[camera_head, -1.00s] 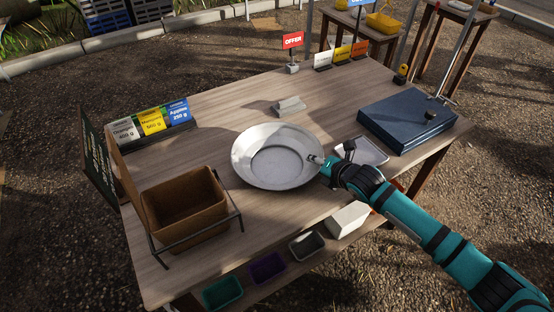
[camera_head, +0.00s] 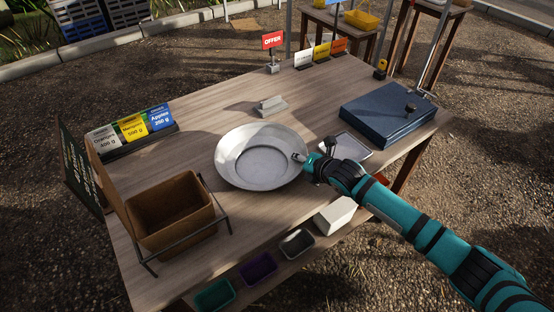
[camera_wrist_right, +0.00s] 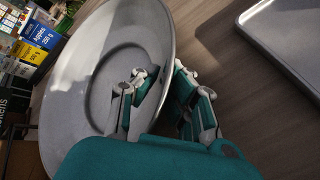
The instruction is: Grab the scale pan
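The scale pan (camera_head: 233,168) is a round, shallow, grey metal dish lying on the wooden table. It also shows large in the right wrist view (camera_wrist_right: 75,120). My right gripper (camera_head: 303,158) is at the pan's right rim in the head view. In the right wrist view its fingers (camera_wrist_right: 165,80) straddle the rim, one over the inside of the pan and one outside. A gap shows between the fingers, and firm contact with the rim is not clear. My left gripper is not in view.
A pale tray (camera_head: 357,151) lies just right of the pan and a blue box (camera_head: 385,110) beyond it. A brown basket (camera_head: 165,208) stands front left. A small grey stand (camera_head: 270,106) is behind the pan. Price signs (camera_head: 133,128) line the left edge.

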